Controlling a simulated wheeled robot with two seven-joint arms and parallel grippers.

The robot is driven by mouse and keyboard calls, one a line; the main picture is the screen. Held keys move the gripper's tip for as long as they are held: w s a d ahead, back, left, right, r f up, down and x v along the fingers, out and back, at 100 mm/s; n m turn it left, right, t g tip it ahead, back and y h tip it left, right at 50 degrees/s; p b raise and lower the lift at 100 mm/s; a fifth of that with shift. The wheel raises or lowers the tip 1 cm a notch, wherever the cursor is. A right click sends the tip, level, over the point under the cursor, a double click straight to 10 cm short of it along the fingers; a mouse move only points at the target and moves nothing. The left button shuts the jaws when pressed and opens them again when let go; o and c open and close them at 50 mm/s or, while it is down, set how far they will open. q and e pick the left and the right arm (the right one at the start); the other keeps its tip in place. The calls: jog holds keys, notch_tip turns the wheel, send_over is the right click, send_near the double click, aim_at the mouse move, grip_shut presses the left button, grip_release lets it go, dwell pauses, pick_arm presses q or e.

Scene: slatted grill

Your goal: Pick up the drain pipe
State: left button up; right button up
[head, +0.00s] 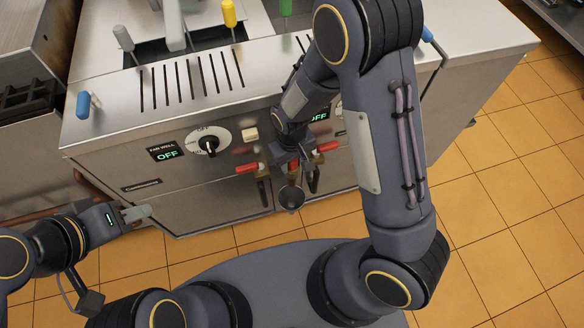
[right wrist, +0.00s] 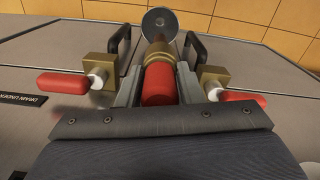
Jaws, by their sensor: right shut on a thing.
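The drain pipe has a red section (right wrist: 158,88), a brass collar and a round grey metal end, seen along its length in the right wrist view. In the head view its dark round end (head: 291,197) shows at the front of the steel cabinet, below my right gripper (head: 291,158). My right gripper's two grey fingers (right wrist: 158,80) are shut on the red section, one on each side. Whether the pipe is apart from the cabinet cannot be told. My left gripper (head: 137,213) is at the left, away from the pipe, beside the cabinet's lower front; its finger gap is unclear.
Red-handled valves (right wrist: 85,82) and (right wrist: 215,85) flank the pipe closely, with dark door handles (right wrist: 117,52) and (right wrist: 198,48) beyond. The slatted steel cabinet (head: 215,100) has a dial (head: 208,142) and coloured levers. Orange tiled floor (head: 480,215) is clear at the right.

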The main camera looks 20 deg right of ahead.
jog(key=shift+c, duration=0.8)
jog(key=shift+r, duration=0.15)
notch_tip(320, 180, up, 18)
jog(key=p, duration=0.2)
